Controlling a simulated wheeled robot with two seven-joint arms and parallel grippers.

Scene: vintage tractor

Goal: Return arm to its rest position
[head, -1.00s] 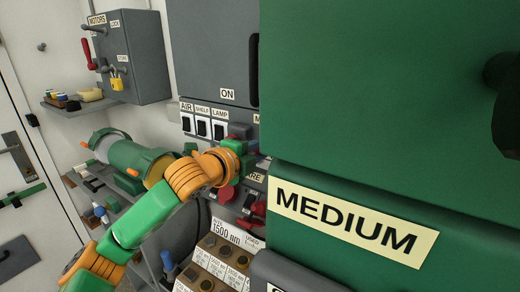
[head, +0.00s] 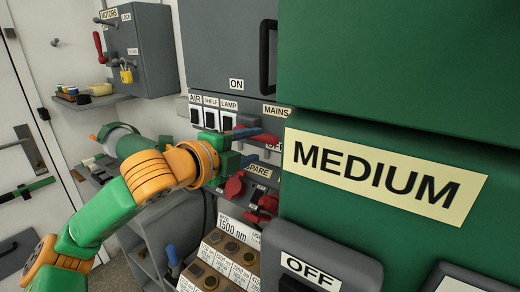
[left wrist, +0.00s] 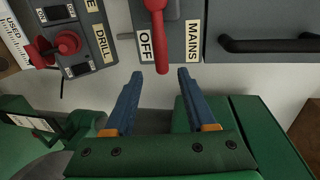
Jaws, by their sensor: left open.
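My left arm comes in from the lower left of the head view. Its gripper (head: 244,147) is at the grey switch panel, and its blue fingers point right. In the left wrist view the gripper (left wrist: 160,76) is open, with nothing between its fingers. The red MAINS lever (left wrist: 160,38) hangs down just beyond the fingertips, in line with the gap, beside the OFF label. In the head view the red lever (head: 266,138) shows close to the upper finger; I cannot tell if they touch. My right gripper is not in view.
A large green cabinet labelled MEDIUM (head: 385,175) fills the right. Below the panel are red knobs (head: 235,187) and a box rack (head: 228,258). In the left wrist view a red DRILL knob (left wrist: 67,43) and a black handle (left wrist: 268,45) flank the lever. A shelf (head: 95,101) is left.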

